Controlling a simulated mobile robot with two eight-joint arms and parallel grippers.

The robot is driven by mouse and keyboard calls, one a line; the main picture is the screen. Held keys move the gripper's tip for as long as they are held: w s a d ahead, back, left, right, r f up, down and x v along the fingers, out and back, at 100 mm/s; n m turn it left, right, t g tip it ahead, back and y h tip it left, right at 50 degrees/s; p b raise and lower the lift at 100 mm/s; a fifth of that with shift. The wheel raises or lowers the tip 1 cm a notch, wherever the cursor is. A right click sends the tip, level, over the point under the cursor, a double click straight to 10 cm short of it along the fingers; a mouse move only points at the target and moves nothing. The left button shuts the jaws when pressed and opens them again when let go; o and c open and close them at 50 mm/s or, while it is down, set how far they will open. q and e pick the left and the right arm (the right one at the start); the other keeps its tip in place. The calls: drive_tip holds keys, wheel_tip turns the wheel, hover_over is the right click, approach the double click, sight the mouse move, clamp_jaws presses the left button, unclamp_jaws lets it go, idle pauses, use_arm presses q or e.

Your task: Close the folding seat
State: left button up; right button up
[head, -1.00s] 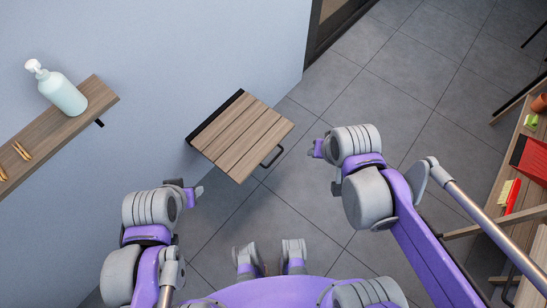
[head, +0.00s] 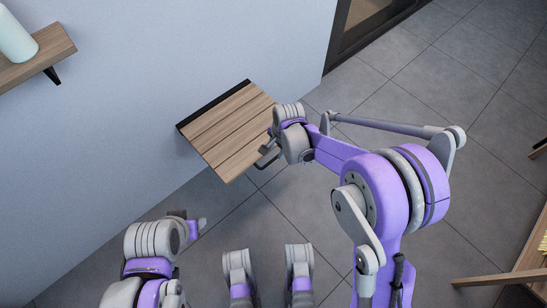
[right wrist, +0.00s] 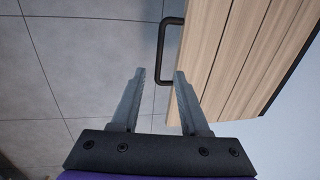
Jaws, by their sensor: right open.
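The folding seat (head: 228,130) has wooden slats and a black edge along the wall. It is folded out from the wall in the head view. Its black bar handle (head: 268,160) is on the edge away from the wall. My right gripper (head: 272,145) is at that handle edge, its fingers partly hidden by the wrist. In the right wrist view the gripper (right wrist: 157,78) is open, and the handle (right wrist: 162,55) shows between and beyond the fingertips, with the slatted seat (right wrist: 240,50) to the right. My left gripper (head: 200,223) is below the seat in the picture, clear of it; its jaws are too small to read.
A wall shelf (head: 40,52) with a pale bottle (head: 14,38) is at the upper left. A dark door frame (head: 345,35) stands at the top. Wooden furniture (head: 530,262) is at the lower right. Tiled floor (head: 440,90) is open to the right of the seat.

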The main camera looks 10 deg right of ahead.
sight(273, 159)
drive_tip(key=f, duration=0.2)
drive_tip(key=f+b, duration=0.1)
drive_tip(key=f, duration=0.2)
drive_tip(key=w+f+b, duration=0.1)
drive_tip(key=f, duration=0.2)
drive_tip(key=shift+w+a, duration=0.1)
drive_tip(key=shift+a, duration=0.3)
clamp_jaws()
idle(0.9)
